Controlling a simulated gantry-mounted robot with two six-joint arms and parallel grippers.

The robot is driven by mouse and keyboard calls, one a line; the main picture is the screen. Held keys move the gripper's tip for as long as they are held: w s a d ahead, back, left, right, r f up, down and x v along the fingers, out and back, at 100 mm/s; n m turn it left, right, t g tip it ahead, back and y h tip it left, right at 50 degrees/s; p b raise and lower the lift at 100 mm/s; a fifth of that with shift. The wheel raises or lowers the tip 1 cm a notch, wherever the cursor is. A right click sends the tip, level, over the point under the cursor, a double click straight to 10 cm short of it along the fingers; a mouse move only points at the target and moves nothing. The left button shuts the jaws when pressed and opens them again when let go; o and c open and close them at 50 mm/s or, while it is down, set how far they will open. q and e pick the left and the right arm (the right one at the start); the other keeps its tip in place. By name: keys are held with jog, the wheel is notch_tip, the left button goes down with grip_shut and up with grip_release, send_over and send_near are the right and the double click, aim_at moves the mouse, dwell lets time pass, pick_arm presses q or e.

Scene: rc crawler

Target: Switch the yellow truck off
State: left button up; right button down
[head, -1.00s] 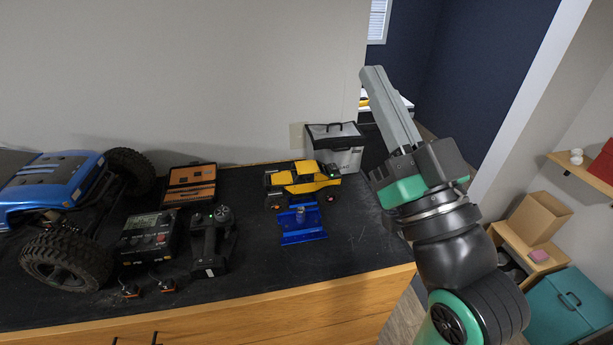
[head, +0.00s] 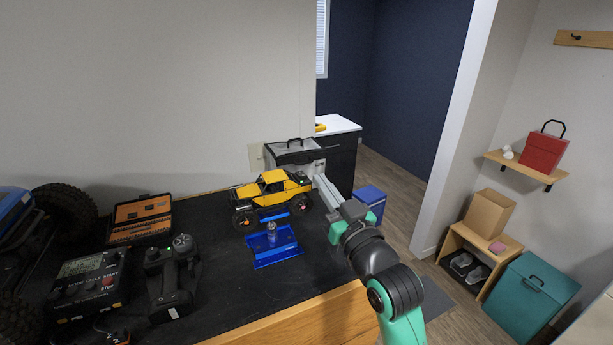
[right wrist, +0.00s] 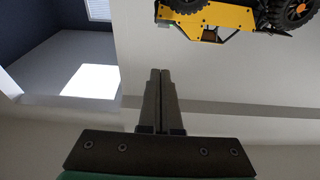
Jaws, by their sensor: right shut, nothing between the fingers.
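The yellow truck (head: 271,186) has black wheels and stands on the dark bench top, behind a blue stand. A small green spot shows at its right end. My right gripper (head: 320,180) comes in from the right, its fingertips just right of the truck's right end. In the right wrist view the truck (right wrist: 232,17) appears upside down at the top right, cut off by the frame edge. My right gripper's fingers (right wrist: 160,72) are shut together and empty there, apart from the truck. My left gripper is not in view.
A blue stand (head: 274,247) is in front of the truck. A grey box with a black handle (head: 290,152) is behind the gripper. A transmitter (head: 172,280), a start/stop box (head: 88,285) and an orange-black case (head: 140,219) are at left. The bench's right edge lies beneath my right arm.

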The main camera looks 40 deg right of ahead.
notch_tip(320, 180, up, 2)
jog(key=p, duration=0.2)
send_over(307, 185)
jog(key=shift+w, duration=0.1)
notch_tip(307, 185, down, 4)
jog(key=shift+r, duration=0.25)
jog(key=shift+f, duration=0.3)
